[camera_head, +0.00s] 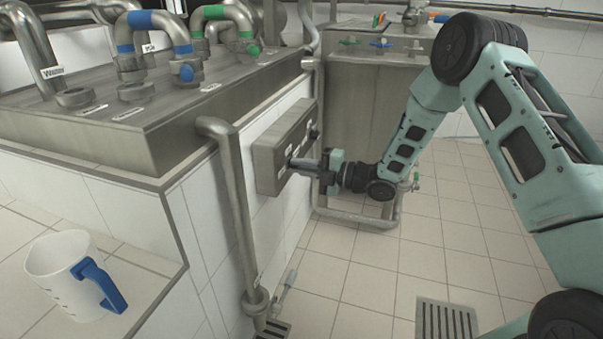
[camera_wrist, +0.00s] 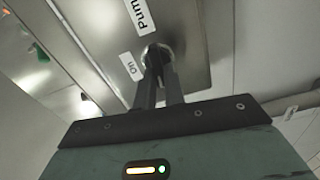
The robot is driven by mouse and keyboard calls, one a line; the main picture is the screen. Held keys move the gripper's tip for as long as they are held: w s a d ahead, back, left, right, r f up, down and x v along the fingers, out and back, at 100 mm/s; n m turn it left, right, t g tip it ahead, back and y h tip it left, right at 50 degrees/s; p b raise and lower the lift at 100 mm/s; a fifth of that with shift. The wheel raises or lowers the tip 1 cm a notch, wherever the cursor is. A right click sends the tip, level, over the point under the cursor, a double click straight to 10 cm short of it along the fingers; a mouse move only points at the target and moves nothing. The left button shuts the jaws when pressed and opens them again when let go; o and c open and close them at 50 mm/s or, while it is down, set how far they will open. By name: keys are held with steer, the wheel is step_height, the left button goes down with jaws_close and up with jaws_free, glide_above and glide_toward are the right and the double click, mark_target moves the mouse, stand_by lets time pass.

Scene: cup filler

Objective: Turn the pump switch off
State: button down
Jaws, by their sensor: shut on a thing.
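The grey metal switch box (camera_head: 270,165) is fixed to the side of the tiled counter in the head view. In the wrist view its panel (camera_wrist: 195,30) carries a label reading "Pum…", partly cut off, and a smaller label reading "On". The pump switch (camera_wrist: 157,55) is a dark round knob beside these labels. My gripper (camera_head: 297,163) reaches the box's front face from the right. In the wrist view my gripper's fingers (camera_wrist: 160,80) are closed together on the knob. The fingers hide part of the knob, so its exact angle is unclear.
A white cup (camera_head: 62,265) with a blue handle stands on the tiled ledge at lower left. A vertical steel pipe (camera_head: 238,200) runs left of the box. Pipes with blue and green bands top the counter. The floor on the right is open, with a drain grate (camera_head: 445,320).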

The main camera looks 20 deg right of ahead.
steer(key=shift+d+f+n+b, duration=0.15)
steer(key=shift+n+b, duration=0.25)
steer(key=shift+n, duration=0.2)
steer(key=c, duration=1.5)
jaws_free()
steer(key=shift+s, duration=0.1)
steer(key=p+v, duration=0.3)
steer(key=v, duration=1.4)
steer(key=shift+p, duration=0.3)
